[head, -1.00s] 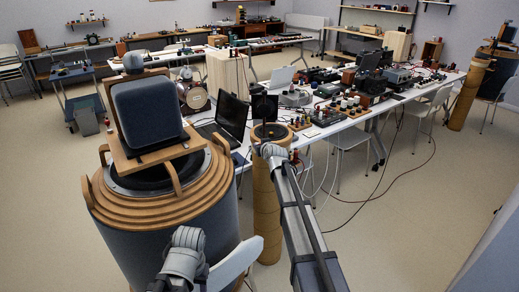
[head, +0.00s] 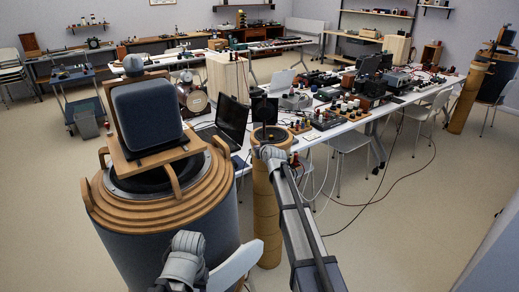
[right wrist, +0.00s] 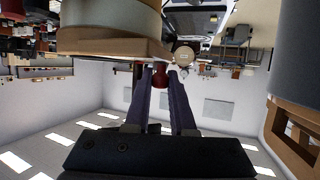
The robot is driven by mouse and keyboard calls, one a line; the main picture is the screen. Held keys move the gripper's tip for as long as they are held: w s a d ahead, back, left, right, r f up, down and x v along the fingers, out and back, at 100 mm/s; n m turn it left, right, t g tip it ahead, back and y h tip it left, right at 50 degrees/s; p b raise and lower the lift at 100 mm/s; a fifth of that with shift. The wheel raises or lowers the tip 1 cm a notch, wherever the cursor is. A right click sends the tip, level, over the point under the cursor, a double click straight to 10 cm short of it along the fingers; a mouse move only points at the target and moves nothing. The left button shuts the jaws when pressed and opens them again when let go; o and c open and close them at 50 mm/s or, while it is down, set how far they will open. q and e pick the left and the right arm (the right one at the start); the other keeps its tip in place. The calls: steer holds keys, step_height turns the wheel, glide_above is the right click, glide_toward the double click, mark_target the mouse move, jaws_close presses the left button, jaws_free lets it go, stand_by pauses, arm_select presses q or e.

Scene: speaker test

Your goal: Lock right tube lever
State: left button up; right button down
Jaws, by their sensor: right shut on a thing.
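The right tube (head: 266,215) is a tan, ringed column standing upright beside the near end of the long table. My right arm reaches to its upper part, and my right gripper (head: 267,149) is there, small and hard to make out. In the right wrist view, which is upside down, the fingers of my right gripper (right wrist: 162,72) are close together under the tube's wooden rim (right wrist: 110,44). They are shut on a dark red piece (right wrist: 160,78), seemingly the lever, mostly hidden between them. A round beige knob (right wrist: 184,55) shows beside the fingertips.
A large dark speaker drum with wooden rings (head: 165,208) stands left of the tube, carrying a tilted dark box (head: 148,112). A laptop (head: 231,118) and electronics crowd the long table (head: 350,122) behind. Open floor (head: 400,215) lies to the right.

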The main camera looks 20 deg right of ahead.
steer(key=shift+a+m+h, duration=0.25)
steer(key=shift+m+h, duration=0.15)
steer(key=shift+h, duration=0.1)
steer(key=shift+w+a+m+g+h, duration=0.1)
steer(key=shift+a+m+g+h, duration=0.2)
steer(key=shift+m+h, duration=0.6)
steer(key=shift+w+a+m+g+h, duration=0.1)
steer(key=shift+a+m+g+h, duration=0.2)
steer(key=shift+m+h, duration=0.55)
steer(key=shift+w+a+m+g+h, duration=0.1)
steer(key=shift+a+m+g+h, duration=0.15)
steer(key=shift+m+h, duration=0.65)
steer(key=shift+g+h, duration=0.25)
steer(key=shift+h, duration=0.2)
steer(key=c, duration=1)
jaws_free()
steer(key=shift+c, duration=0.2)
steer(key=shift+r, duration=0.1)
